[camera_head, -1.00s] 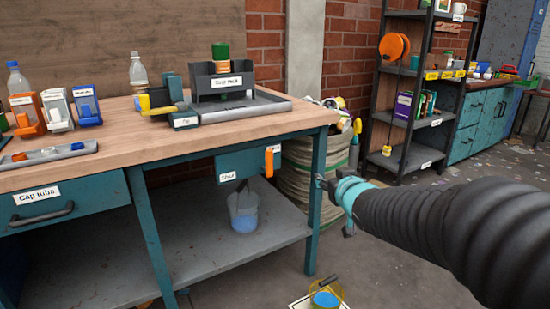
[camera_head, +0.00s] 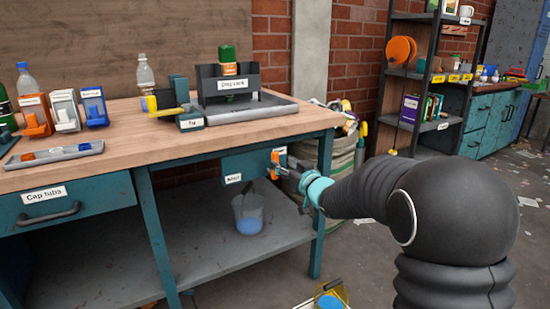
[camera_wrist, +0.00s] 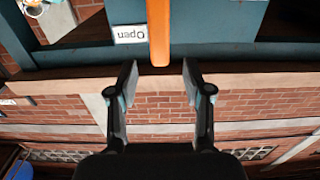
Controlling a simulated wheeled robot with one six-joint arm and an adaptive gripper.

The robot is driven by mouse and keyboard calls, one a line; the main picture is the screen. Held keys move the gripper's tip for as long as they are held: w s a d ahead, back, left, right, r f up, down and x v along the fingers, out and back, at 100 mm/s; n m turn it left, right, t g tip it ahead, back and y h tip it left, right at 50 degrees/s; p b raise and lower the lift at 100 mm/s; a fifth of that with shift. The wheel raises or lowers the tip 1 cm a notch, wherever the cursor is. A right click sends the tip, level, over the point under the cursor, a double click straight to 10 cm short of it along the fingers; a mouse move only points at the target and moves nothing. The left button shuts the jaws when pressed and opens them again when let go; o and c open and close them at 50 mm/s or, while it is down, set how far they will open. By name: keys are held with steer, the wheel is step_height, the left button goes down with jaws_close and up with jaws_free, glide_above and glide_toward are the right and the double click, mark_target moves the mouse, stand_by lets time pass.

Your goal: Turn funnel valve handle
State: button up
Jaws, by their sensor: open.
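The orange valve handle (camera_head: 276,157) stands upright on the right of the teal funnel box (camera_head: 246,164) under the bench top. In the wrist view the orange handle (camera_wrist: 159,30) comes down from the top edge, in line with the gap between my fingers. My gripper (camera_head: 284,169) is at the handle in the head view; the exact contact is hidden. In the wrist view my gripper (camera_wrist: 159,80) is open, its fingertips apart. An upside-down "Open" label (camera_wrist: 130,34) is left of the handle. A small label (camera_head: 233,178) on the box is too blurred to read surely.
A bucket (camera_head: 248,214) with blue contents stands below the box on the lower shelf (camera_head: 190,260). The teal bench leg (camera_head: 320,235) is close to my arm.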

mark_target(276, 159)
steer(key=shift+x, duration=3.05)
jaws_close()
